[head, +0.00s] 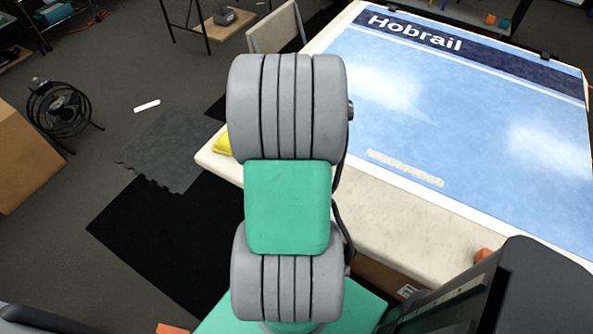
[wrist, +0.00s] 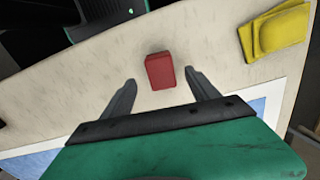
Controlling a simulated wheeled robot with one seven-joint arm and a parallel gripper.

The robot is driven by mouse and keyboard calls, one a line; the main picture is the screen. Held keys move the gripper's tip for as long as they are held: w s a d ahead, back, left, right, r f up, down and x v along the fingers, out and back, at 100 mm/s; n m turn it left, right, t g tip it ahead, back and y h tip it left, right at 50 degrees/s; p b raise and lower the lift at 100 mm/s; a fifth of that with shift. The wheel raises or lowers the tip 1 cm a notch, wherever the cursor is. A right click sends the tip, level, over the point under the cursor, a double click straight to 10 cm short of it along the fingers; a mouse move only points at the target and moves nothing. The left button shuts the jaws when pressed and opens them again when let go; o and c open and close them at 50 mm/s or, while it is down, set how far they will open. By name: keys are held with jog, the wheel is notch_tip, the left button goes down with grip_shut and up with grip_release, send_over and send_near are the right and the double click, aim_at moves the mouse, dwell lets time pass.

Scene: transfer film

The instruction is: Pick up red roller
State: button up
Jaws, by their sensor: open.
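A small red block-like thing, which I take for the red roller (wrist: 160,71), lies on the pale table top in the wrist view. My gripper (wrist: 163,86) is open, with its two dark fingers apart on either side of the red thing's near end. The picture does not show whether the fingers are at its height or above it, and nothing is visibly gripped. In the head view my arm hides the red roller and the gripper.
A yellow item (wrist: 277,32) lies on the table to the right in the wrist view; a yellow patch (head: 222,144) shows at the table's left edge in the head view. A blue printed Hobrail sheet (head: 470,110) covers much of the table (head: 410,225). An orange object (head: 483,255) sits at the near edge.

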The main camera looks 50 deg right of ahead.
notch_tip(320, 180, down, 8)
jog(key=shift+w+r+p, duration=0.1)
jog(key=shift+r+p, duration=0.15)
jog(key=shift+p, duration=0.1)
jog(key=shift+c, duration=0.6)
grip_shut()
